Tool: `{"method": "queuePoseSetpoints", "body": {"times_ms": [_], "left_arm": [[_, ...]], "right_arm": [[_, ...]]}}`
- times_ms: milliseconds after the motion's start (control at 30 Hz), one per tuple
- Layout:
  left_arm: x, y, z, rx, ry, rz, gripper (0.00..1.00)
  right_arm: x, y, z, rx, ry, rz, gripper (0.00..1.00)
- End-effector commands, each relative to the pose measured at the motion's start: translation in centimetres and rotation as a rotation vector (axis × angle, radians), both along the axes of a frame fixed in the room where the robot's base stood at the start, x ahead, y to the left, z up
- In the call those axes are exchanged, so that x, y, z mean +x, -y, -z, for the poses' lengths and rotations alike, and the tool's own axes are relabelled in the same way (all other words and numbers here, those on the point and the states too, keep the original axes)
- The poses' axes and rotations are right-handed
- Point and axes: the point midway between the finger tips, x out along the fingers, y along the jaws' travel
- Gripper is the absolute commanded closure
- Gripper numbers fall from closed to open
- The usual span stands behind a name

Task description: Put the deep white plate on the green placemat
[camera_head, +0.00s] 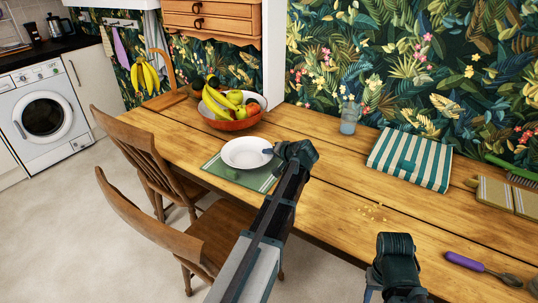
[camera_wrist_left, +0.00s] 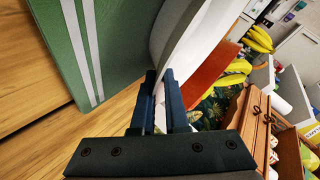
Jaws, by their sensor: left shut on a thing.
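The deep white plate (camera_head: 247,153) is above the green placemat (camera_head: 262,181), over its back part, and looks about level. The frames do not settle whether it touches the mat. My left gripper (camera_head: 274,151) is shut on the plate's right rim. In the left wrist view, the fingers (camera_wrist_left: 165,100) pinch the rim of the plate (camera_wrist_left: 202,35), with the white-striped placemat (camera_wrist_left: 65,50) beside it. My right gripper (camera_head: 392,268) is over the table's front right; its fingertips are hidden, so its opening does not show.
A fruit bowl (camera_head: 233,121) stands close behind the plate. A glass (camera_head: 349,118), a striped cloth (camera_head: 411,158) and a purple-handled utensil (camera_head: 466,261) lie to the right. Two wooden chairs (camera_head: 140,150) stand at the front edge. Crumbs (camera_head: 373,209) dot the table middle.

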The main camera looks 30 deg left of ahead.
Motion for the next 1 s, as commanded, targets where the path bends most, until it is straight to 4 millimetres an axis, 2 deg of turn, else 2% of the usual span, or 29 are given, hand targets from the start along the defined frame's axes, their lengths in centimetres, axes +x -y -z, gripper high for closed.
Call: {"method": "queuePoseSetpoints", "body": {"times_ms": [33,67,100,467,567,1000], "left_arm": [[0.0,0.0,0.3,0.002,0.000,0.001,1.00],[0.0,0.0,0.2,0.000,0.000,0.000,0.83],[0.0,0.0,0.1,0.000,0.000,0.000,0.76],[0.0,0.0,-0.3,0.000,0.000,0.000,0.76],[-0.6,1.0,-1.1,0.000,0.001,0.001,0.76],[-3.6,7.6,-5.5,0.000,0.000,0.002,0.76]], "right_arm": [[0.0,0.0,0.3,0.000,0.000,0.000,0.50],[0.0,0.0,0.2,0.000,0.000,0.000,0.50],[0.0,0.0,0.1,0.000,0.000,0.000,0.50],[0.0,0.0,-0.3,0.000,0.000,0.000,0.50],[0.0,0.0,-1.1,0.000,0.000,0.000,0.50],[0.0,0.0,-5.5,0.000,0.000,0.000,0.50]]}}
